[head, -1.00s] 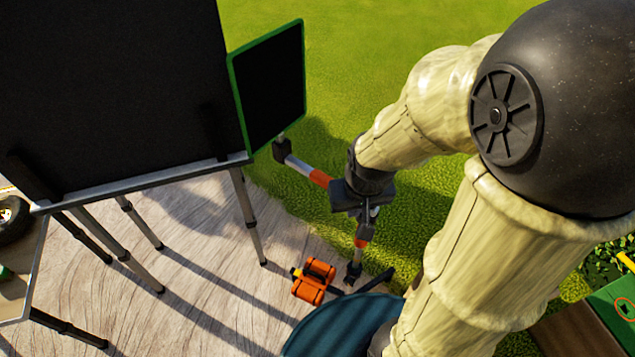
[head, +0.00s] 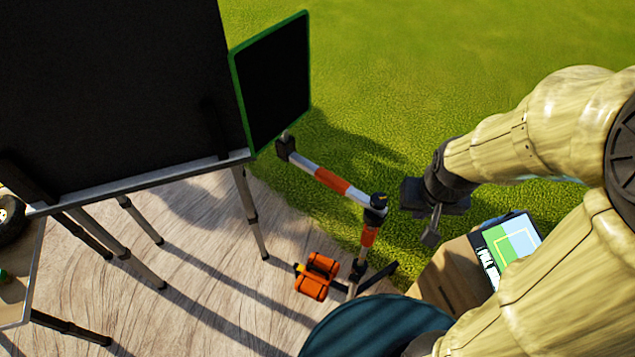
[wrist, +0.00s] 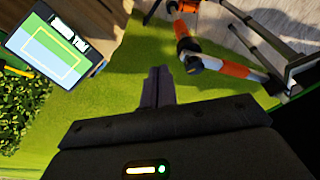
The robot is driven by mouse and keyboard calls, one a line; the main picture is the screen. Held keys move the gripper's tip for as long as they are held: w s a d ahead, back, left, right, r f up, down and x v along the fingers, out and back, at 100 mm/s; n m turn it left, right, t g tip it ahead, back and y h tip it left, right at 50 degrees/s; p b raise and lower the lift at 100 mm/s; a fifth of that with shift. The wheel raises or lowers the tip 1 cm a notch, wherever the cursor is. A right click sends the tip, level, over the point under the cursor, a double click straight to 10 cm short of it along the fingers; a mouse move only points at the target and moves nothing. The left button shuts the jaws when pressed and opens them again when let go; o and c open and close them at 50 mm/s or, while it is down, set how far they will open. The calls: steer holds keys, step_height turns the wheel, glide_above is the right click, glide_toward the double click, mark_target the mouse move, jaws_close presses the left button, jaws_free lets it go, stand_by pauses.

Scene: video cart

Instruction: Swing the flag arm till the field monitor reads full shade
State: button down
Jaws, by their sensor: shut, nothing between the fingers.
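The flag arm (head: 332,181) is a white and orange striped bar on an upright stand. A black flag panel (head: 272,85) with a green rim hangs at its far left end, beside a large black panel. The field monitor (head: 512,240) lies at right, its screen split green and pale blue with a yellow outline. The word "FULL" shows beside it; the rest is hidden behind my arm. The monitor (wrist: 55,48) also shows in the wrist view, its lettering upside down. My gripper (head: 432,234) is shut and empty, right of the arm's pivot and apart from it.
The large black panel (head: 110,90) stands on metal legs over a wooden deck. An orange sandbag (head: 317,276) lies at the foot of the stand. A dark teal round surface (head: 375,328) is in front. Open grass (head: 430,80) lies behind.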

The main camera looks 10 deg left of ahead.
steer(key=w+a+f+t+b, duration=0.1)
steer(key=w+a, duration=0.3)
steer(key=a, duration=0.1)
steer(key=w+a+f+t+y+b, duration=0.1)
steer(key=w+a+f+t+b, duration=0.1)
steer(key=w+a, duration=0.2)
steer(key=w+a+f+m+t+b, duration=0.1)
steer(key=w+a+f+t, duration=0.1)
steer(key=w+a, duration=0.3)
steer(key=shift+w+a+y, duration=0.3)
steer(key=shift+w+a, duration=0.05)
steer(key=w+a+f+m+t+h+b, duration=0.1)
steer(key=w+a+f+m+t+b, duration=0.2)
steer(key=a, duration=0.5)
steer(key=m+t+h+b, duration=0.2)
steer(key=t+h+b, duration=0.35)
steer(key=h, duration=0.45)
glide_toward(316, 178)
steer(key=v, duration=0.7)
steer(key=shift+s+r+g, duration=0.1)
steer(key=shift+r+g, duration=0.25)
steer(key=shift+r, duration=0.2)
steer(key=x, duration=1.4)
steer(key=shift+a, duration=0.1)
